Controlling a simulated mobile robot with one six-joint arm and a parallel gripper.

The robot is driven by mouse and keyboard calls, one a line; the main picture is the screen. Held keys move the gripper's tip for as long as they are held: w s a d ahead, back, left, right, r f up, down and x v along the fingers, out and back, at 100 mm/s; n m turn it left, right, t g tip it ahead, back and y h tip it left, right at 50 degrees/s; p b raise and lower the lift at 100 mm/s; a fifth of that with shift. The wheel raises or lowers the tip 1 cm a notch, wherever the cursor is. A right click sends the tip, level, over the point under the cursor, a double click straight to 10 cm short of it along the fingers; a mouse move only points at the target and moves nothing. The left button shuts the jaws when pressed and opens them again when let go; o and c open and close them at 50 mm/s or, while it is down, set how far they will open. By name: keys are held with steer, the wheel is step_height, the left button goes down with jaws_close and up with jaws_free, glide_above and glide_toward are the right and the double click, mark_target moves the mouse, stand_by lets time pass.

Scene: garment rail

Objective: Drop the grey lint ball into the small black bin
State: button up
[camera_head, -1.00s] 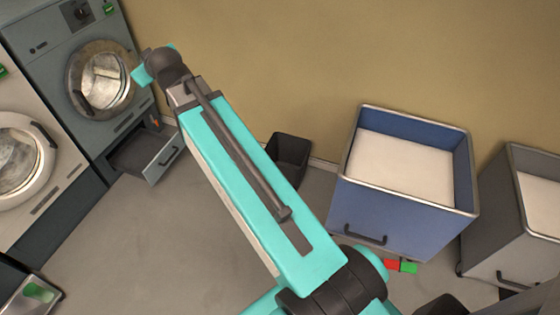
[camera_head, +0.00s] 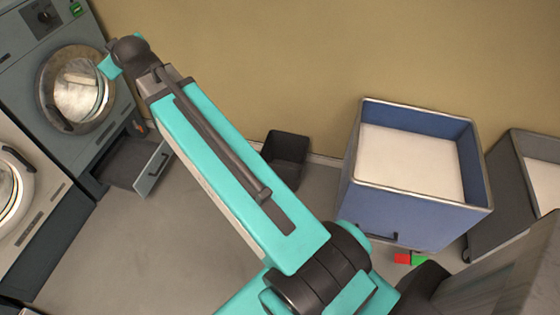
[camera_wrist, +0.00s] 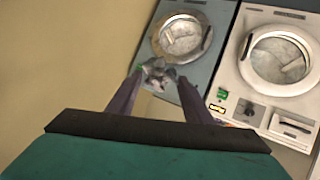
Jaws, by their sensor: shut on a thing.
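The grey lint ball (camera_wrist: 157,68) shows in the wrist view between the two fingertips of my gripper (camera_wrist: 160,76), which is shut on it. In the head view my arm reaches up and left, and its far end is near the grey washer; the fingers and the lint ball are hidden there. The small black bin (camera_head: 287,150) stands on the floor against the wall, to the right of my arm, which partly covers its lower left. I see no bin in the wrist view.
A grey machine (camera_head: 60,120) at the left has an open low drawer (camera_head: 150,170). A blue cart (camera_head: 400,215) with white contents stands right of the bin, with a grey cart (camera_head: 500,190) beyond it. Red and green pieces (camera_head: 410,259) lie on the floor. Open floor lies left of my arm.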

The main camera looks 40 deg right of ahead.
stand_by(0.3)
steer(key=shift+w, duration=0.1)
steer(key=shift+w+d+f+b, duration=0.1)
steer(key=shift+d+f+b, duration=0.15)
steer(key=shift+f+b, duration=0.15)
steer(key=w+d+f+m+h+b, duration=0.1)
steer(key=w+d+f+b, duration=0.1)
steer(key=d+f+b, duration=1.45)
steer(key=w+d+f+m+h+b, duration=0.15)
steer(key=d+f+b, duration=0.65)
steer(key=d+f, duration=1)
steer(key=s+d+f+m+h+b, duration=0.1)
steer(key=s+d+f+b, duration=0.3)
steer(key=d+f, duration=0.5)
steer(key=s+d+f+m+g+h+b, duration=0.1)
steer(key=s+d+f+b, duration=0.3)
steer(key=d+f+b, duration=0.5)
steer(key=s+d+f+m+h+b, duration=0.1)
steer(key=s+d+f+b, duration=0.2)
steer(key=f, duration=1.9)
steer(key=d+b, duration=0.4)
steer(key=d, duration=0.2)
steer(key=shift+s+g, duration=0.3)
steer(key=shift+s, duration=0.1)
steer(key=shift+f+h, duration=0.1)
steer(key=shift+h, duration=0.15)
